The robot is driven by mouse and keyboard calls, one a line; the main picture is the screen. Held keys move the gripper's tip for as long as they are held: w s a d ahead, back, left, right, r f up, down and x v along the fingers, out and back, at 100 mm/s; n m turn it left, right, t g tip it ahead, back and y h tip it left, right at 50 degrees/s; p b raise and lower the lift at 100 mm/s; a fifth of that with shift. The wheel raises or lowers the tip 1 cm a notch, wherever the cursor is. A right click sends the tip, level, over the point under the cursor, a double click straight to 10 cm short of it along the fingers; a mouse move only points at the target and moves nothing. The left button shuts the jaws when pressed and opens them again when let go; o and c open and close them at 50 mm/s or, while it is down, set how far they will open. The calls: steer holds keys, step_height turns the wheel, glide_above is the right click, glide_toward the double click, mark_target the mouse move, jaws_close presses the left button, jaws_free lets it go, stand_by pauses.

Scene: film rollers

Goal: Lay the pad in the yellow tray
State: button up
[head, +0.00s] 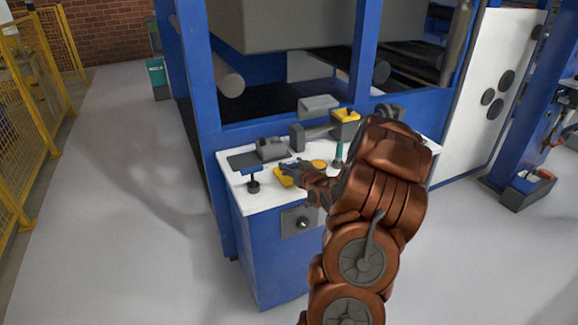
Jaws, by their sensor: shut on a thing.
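My gripper (291,168) is low over the front middle of the white-topped blue bench (236,181), small and dark in the head view. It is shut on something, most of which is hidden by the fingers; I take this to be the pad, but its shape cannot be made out. A flat yellow piece (283,181), possibly the yellow tray, shows just below and left of the fingers. I cannot tell whether the held thing touches it.
A round yellow thing (318,163) and an upright teal-handled tool (338,154) are to the right. Blue machine posts (202,80) rise behind the bench.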

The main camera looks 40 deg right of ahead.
mark_target(290, 178)
steer(key=x, duration=0.2)
steer(key=p+x, duration=0.1)
steer(key=shift+w+d+r, duration=0.2)
steer(key=shift+d, duration=0.1)
steer(key=shift+f, duration=1.75)
steer(key=shift+f+b, duration=0.25)
steer(key=shift+b, duration=0.2)
steer(key=o, duration=1.3)
steer(key=shift+c, duration=0.2)
steer(key=shift+r, duration=0.1)
steer(key=shift+r+p, duration=0.25)
steer(key=shift+p, duration=0.05)
steer(key=shift+s+a, duration=0.1)
steer(key=shift+s, duration=0.25)
steer(key=b+v, duration=0.2)
steer(key=v, duration=0.9)
steer(key=shift+s+a, duration=0.1)
steer(key=shift+a, duration=0.1)
